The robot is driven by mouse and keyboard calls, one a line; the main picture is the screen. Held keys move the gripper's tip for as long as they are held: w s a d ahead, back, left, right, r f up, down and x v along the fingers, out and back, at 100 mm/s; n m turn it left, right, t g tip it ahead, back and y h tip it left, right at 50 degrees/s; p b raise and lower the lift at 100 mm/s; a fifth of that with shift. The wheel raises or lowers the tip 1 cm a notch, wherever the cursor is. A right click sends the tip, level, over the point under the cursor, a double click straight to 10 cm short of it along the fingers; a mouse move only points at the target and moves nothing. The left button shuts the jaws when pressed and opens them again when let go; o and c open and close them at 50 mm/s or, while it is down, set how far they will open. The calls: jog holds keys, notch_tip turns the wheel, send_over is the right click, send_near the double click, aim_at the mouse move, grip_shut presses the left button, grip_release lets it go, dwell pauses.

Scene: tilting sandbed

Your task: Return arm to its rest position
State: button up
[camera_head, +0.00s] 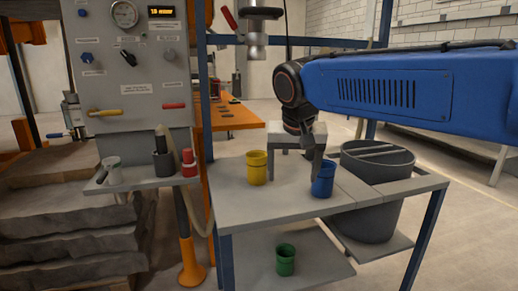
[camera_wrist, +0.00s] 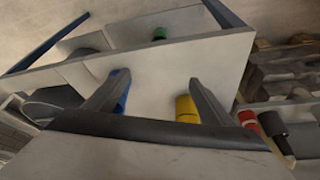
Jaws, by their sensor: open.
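My gripper (camera_head: 293,170) hangs above the grey table (camera_head: 240,205) at the end of my blue arm, with its fingers spread apart and nothing between them. A yellow cup (camera_head: 257,170) stands upright on the table to the left of the gripper. A blue cup (camera_head: 323,182) stands upright near the right finger; I cannot tell whether they touch. In the wrist view, my gripper (camera_wrist: 158,78) shows two spread fingers, with the blue cup (camera_wrist: 122,92) partly hidden behind the left one and the yellow cup (camera_wrist: 185,108) beside the right one.
A green cup (camera_head: 286,262) stands on the lower shelf. A large dark bin (camera_head: 378,205) stands to the right. A control panel (camera_head: 128,70) with a side shelf holding a red item (camera_head: 189,164) and a dark container (camera_head: 162,163) is left. A metal nozzle (camera_head: 256,45) hangs above.

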jog(key=s+d+f, duration=0.3)
jog(key=s+d, duration=0.2)
jog(key=d, duration=0.1)
jog(key=s+d+f, duration=0.4)
jog(key=s+d, duration=0.1)
jog(key=d, duration=0.2)
jog(key=s+d+f, duration=0.7)
jog(key=s+f, duration=0.5)
jog(key=s, duration=0.1)
jog(key=shift+s+d+n+t, duration=0.15)
jog(key=shift+n+t, duration=0.15)
jog(key=shift+n, duration=0.1)
